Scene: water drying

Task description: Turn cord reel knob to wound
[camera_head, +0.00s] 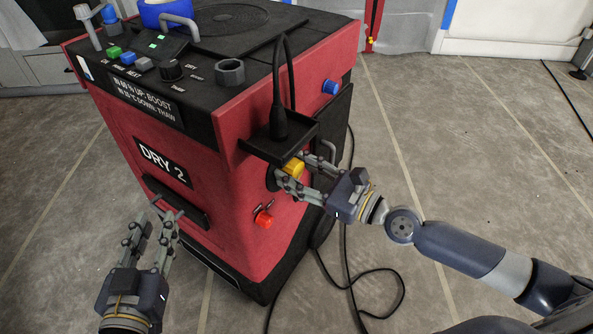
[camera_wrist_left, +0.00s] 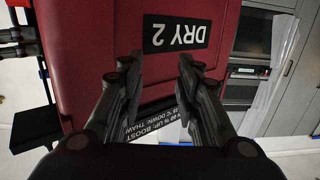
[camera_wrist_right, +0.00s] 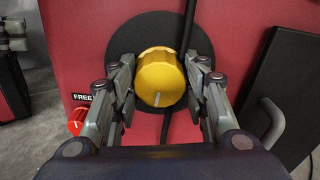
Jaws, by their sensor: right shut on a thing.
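The cord reel knob (camera_head: 293,168) is yellow and sits on the side of the red dryer marked DRY 2. In the right wrist view the knob (camera_wrist_right: 161,78) has a pale pointer line toward the bottom of the picture, on a round black disc (camera_wrist_right: 130,43). My right gripper (camera_head: 284,183) is shut on the knob, with a finger on each side of it in the right wrist view (camera_wrist_right: 161,92). My left gripper (camera_head: 160,220) is open and empty in front of the dryer's front face; the left wrist view also shows its parted fingers (camera_wrist_left: 157,72).
A red knob (camera_head: 264,219) sits below, beside a FREE label. A black cord plug (camera_head: 278,122) stands in a tray (camera_head: 290,143) above the yellow knob. Black cord (camera_head: 376,272) loops on the floor at right. A black handle (camera_head: 176,200) juts from the front face.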

